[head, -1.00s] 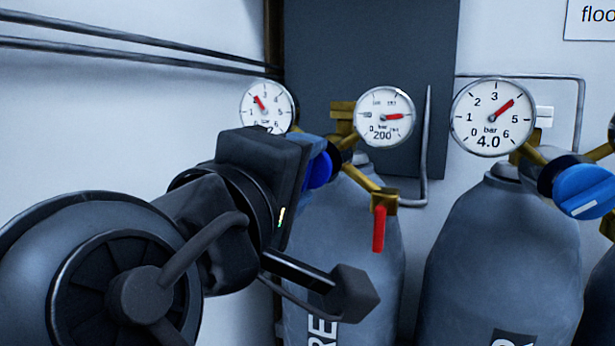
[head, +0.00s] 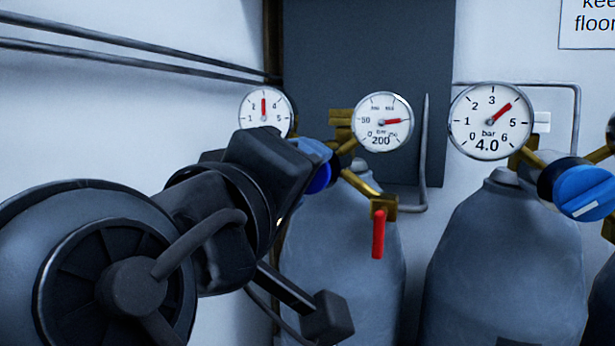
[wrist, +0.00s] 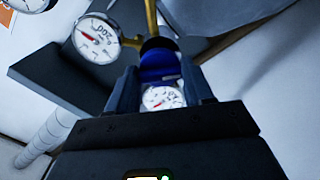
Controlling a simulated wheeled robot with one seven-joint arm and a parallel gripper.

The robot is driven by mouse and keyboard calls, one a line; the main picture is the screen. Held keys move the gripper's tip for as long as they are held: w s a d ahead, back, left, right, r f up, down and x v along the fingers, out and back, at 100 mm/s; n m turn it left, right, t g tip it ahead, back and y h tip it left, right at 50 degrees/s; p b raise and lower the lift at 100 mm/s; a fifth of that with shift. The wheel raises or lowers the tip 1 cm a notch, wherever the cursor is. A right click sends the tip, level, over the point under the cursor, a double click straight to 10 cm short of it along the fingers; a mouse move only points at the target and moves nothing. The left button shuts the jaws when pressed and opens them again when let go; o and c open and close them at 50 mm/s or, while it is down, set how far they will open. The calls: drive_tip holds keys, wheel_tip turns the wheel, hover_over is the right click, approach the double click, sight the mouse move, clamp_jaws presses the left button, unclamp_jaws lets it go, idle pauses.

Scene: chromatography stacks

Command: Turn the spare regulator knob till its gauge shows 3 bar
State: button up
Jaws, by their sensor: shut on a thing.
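The spare regulator's blue knob (head: 319,180) shows partly behind my gripper (head: 290,160) in the head view. In the wrist view the knob (wrist: 158,66) sits between the two fingers of my gripper (wrist: 158,82), which is shut on it. The regulator's small gauge (head: 265,110) is at the left in the head view; its red needle points straight up, between the 2 and the 4, and the lower part of its dial is hidden. This gauge also shows between the fingers in the wrist view (wrist: 162,98), too small to read well.
A second gauge marked 200 (head: 383,122) and a red-handled valve (head: 378,232) sit on the same grey cylinder (head: 340,265). To the right, another cylinder (head: 505,260) has a gauge reading 4.0 bar (head: 490,120) and a blue knob (head: 583,190). Pipes run along the left wall.

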drive_tip(key=o, duration=1)
drive_tip(key=shift+o, duration=0.2)
drive_tip(key=b+v, duration=0.1)
drive_tip(key=v, duration=0.6)
drive_tip(key=shift+s+a, duration=0.15)
drive_tip(key=shift+s, duration=0.2)
